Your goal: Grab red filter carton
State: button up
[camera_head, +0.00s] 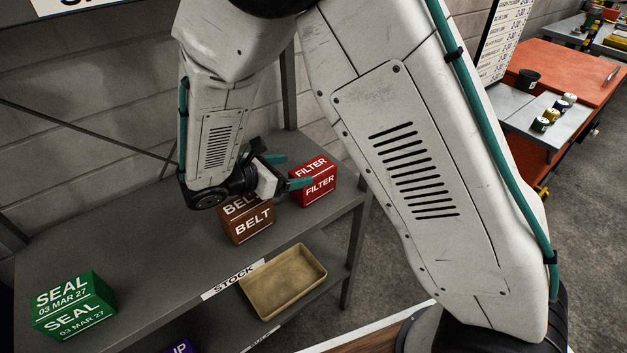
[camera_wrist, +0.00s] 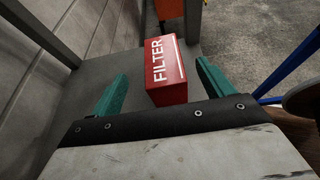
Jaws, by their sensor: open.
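The red filter carton (camera_head: 314,184) stands on the grey shelf near its right end, with white FILTER lettering on its top and front. My gripper (camera_head: 287,171) is just left of the carton in the head view, its teal fingers pointing towards it. In the wrist view, the carton (camera_wrist: 166,72) lies ahead between the two spread teal fingers of my gripper (camera_wrist: 162,92). There is a gap on each side, wider on the left. The gripper is open and empty. The carton's lower near edge is close to the gripper's dark palm edge.
A brown BELT carton (camera_head: 252,225) stands left of the filter carton, partly hidden by my gripper. A green SEAL carton (camera_head: 73,306) is at the shelf's left. A tan tray (camera_head: 283,281) sits below the STOCK label. A shelf post (camera_head: 289,90) rises behind.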

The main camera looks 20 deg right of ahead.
aim_at(316, 166)
jog(key=x, duration=0.7)
jog(key=shift+s+d, duration=0.1)
jog(key=c, duration=1.3)
